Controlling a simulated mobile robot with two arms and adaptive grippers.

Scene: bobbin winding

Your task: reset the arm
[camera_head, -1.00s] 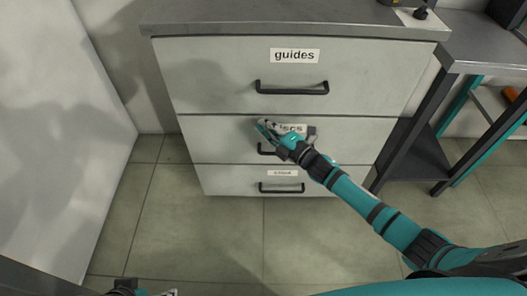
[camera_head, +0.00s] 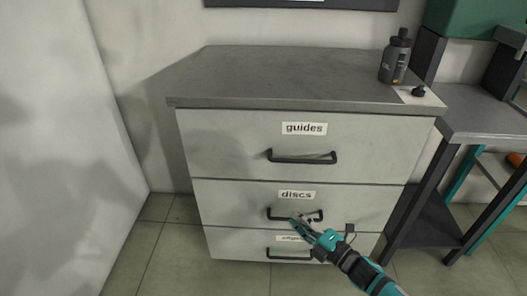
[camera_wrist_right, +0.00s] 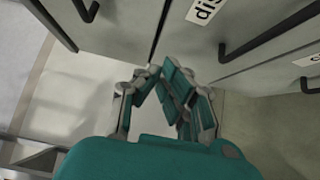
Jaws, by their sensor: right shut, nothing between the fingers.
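My right gripper (camera_head: 302,224) is shut and empty in the head view. It shows in front of the drawer labelled "discs" (camera_head: 240,203), overlapping the lower right of its dark handle (camera_head: 280,215). In the right wrist view the shut gripper (camera_wrist_right: 155,72) points toward the drawer fronts, and I cannot tell whether it touches them. The teal and grey right arm (camera_head: 360,268) comes in from the lower right. My left gripper is not in view.
The cabinet (camera_head: 290,82) has three closed drawers, with "guides" (camera_head: 225,140) on top. A dark-framed table (camera_head: 490,125) adjoins on the right. Floor is clear at left.

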